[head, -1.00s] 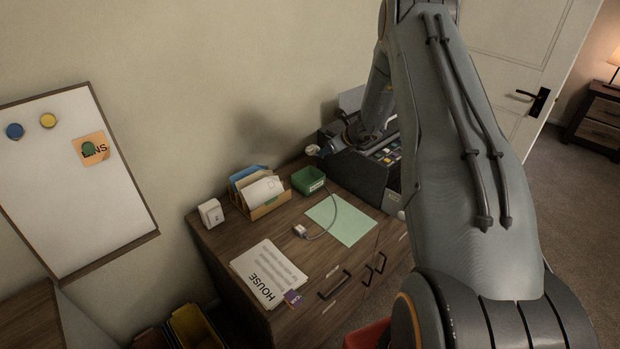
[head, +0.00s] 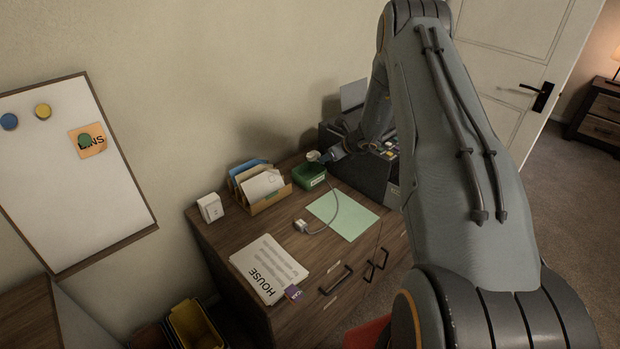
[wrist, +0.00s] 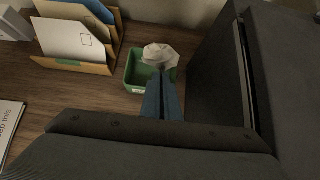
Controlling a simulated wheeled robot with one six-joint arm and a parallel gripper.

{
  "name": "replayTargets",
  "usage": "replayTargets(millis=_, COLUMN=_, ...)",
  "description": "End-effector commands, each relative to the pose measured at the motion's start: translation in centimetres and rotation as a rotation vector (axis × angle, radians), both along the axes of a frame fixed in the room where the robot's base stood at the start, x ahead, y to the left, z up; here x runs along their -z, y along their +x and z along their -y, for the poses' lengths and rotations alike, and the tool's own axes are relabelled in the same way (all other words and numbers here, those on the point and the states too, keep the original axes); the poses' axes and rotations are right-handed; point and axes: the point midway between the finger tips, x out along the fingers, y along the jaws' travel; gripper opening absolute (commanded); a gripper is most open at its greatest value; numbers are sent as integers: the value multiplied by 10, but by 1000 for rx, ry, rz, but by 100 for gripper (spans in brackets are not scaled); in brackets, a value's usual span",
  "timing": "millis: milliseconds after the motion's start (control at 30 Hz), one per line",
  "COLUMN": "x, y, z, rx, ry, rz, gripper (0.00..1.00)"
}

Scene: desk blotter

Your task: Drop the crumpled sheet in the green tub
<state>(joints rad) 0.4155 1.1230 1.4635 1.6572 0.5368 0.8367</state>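The crumpled sheet (head: 313,155) is a small off-white ball at the tip of my gripper (head: 323,157). In the wrist view, the sheet (wrist: 160,55) sits at the ends of my gripper's close-set blue-grey fingers (wrist: 161,75), which are shut on it. The green tub (head: 311,182) stands on the wooden desk. In the wrist view, the sheet overlaps the far right part of the tub (wrist: 131,82), and the fingers cover its right side. In the head view, the sheet shows just above the tub's far rim.
A wooden letter holder (head: 265,204) with envelopes stands left of the tub. A dark machine (head: 362,172) stands close on its right. A green sheet (head: 342,216), a grey cable with a plug (head: 301,226) and printed papers (head: 268,268) lie on the desk in front.

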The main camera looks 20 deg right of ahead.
Motion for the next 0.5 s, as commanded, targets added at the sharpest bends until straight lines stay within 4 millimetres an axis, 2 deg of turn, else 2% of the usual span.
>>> replayTargets(millis=33, x=0, y=0, z=0, rx=0, ry=0, rz=0, gripper=4)
replayTargets(millis=167, x=0, y=0, z=0, rx=0, ry=0, rz=0, gripper=24)
replayTargets(millis=500, x=-2, y=-1, z=1, rx=1, ry=-1, rz=0, gripper=24)
